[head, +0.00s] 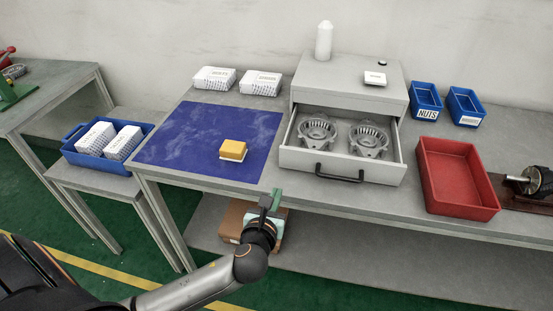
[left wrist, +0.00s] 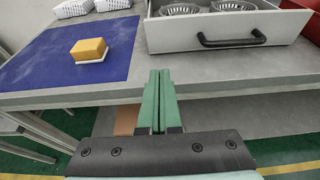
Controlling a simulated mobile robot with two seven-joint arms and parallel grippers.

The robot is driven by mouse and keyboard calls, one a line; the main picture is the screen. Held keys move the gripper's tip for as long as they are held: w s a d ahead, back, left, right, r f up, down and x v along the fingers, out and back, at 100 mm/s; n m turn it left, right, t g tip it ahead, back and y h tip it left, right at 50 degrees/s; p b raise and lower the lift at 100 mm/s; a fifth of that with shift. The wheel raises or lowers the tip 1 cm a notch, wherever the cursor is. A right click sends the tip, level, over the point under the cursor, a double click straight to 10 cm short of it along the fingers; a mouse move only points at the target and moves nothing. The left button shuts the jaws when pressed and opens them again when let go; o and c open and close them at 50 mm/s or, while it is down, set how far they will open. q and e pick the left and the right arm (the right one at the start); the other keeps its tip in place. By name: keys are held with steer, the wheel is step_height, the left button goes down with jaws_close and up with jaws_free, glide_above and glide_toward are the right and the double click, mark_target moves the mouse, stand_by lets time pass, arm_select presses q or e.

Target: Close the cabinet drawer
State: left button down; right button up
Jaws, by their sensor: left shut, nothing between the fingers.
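The grey cabinet (head: 350,82) stands on the workbench, and its drawer (head: 335,163) is pulled out toward me. Two metal alternator housings (head: 317,131) lie in the drawer. The drawer's black handle (head: 339,174) is on its front face, and it also shows in the left wrist view (left wrist: 232,43). My left gripper (head: 272,199) is in front of the bench edge, left of the handle and apart from it. Its green fingers (left wrist: 158,85) are together and empty in the left wrist view. My right gripper is out of view.
A blue mat (head: 205,130) with a yellow block (head: 233,150) lies left of the drawer. A red tray (head: 455,178) stands to its right, with small blue bins (head: 426,101) behind. A white bottle (head: 324,41) stands on the cabinet. A cardboard box (head: 235,218) is under the bench.

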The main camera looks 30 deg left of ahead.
mark_target(288, 161)
arm_select(q)
steer(key=x, duration=0.8)
steer(key=r+x, duration=0.1)
steer(key=x, duration=0.3)
steer(key=shift+w, duration=0.35)
steer(key=shift+w+a, duration=0.15)
steer(key=shift+w, duration=0.2)
